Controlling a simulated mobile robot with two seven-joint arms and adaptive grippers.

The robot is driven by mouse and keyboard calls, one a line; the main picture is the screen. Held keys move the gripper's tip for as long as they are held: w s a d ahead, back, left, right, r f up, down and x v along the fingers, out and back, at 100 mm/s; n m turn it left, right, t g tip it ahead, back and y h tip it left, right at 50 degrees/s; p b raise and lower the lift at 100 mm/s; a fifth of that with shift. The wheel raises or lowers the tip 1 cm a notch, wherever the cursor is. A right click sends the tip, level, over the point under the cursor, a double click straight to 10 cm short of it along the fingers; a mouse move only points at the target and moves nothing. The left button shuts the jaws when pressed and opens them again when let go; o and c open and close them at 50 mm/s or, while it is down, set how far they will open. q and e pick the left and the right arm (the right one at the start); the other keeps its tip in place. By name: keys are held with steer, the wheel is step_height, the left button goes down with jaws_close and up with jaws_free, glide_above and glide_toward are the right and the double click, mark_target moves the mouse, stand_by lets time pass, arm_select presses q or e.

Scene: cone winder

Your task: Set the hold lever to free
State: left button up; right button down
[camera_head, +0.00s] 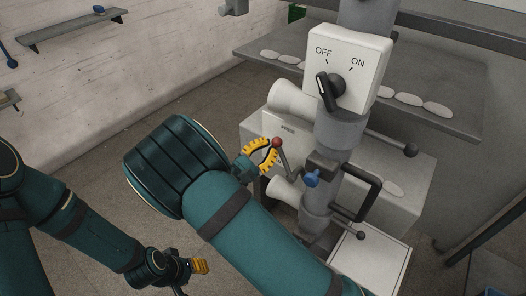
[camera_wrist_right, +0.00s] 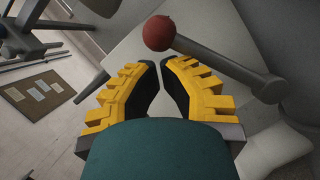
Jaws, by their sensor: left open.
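My right gripper (camera_head: 273,156) is beside the knob. In the wrist view its yellow fingers (camera_wrist_right: 159,65) are a little apart with nothing between them, and the knob lies beyond the tips. My left gripper (camera_head: 202,267) is open and empty, low at left, away from the machine.
Above the lever is a white switch box (camera_head: 350,60) with a black knob marked OFF and ON. A blue knob (camera_head: 312,179), a black handle (camera_head: 368,188) and a dark ball-ended rod (camera_head: 410,149) are close to its right. White cones adjoin the column. A grey shelf (camera_head: 455,110) stands behind.

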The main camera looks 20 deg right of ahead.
mark_target(276, 147)
arm_select(q)
steer(key=shift+f, duration=0.15)
arm_select(e)
steer(key=shift+s+d+r+m+g, duration=0.4)
steer(key=shift+s+r+m+g, duration=0.1)
steer(key=shift+m, duration=0.6)
steer(key=shift+s+d+r+m+g, duration=0.4)
steer(key=shift+s+r+m+g, duration=0.1)
steer(key=shift+m, duration=0.6)
steer(key=shift+f, duration=0.1)
steer(key=shift+w+a+f+b, duration=0.1)
steer(key=shift+f+b, duration=0.1)
steer(key=shift+b, duration=0.1)
arm_select(q)
steer(key=f+b, duration=0.1)
steer(key=w+f+b, duration=0.1)
steer(key=f, duration=0.1)
steer(key=shift+w+a, duration=0.15)
arm_select(e)
steer(key=s+a+f, duration=0.1)
steer(key=a+f, duration=0.3)
steer(key=a, duration=0.6)
steer(key=shift+s+a+f, duration=0.15)
steer(key=shift+s+f, duration=0.05)
steer(key=shift+f, duration=0.1)
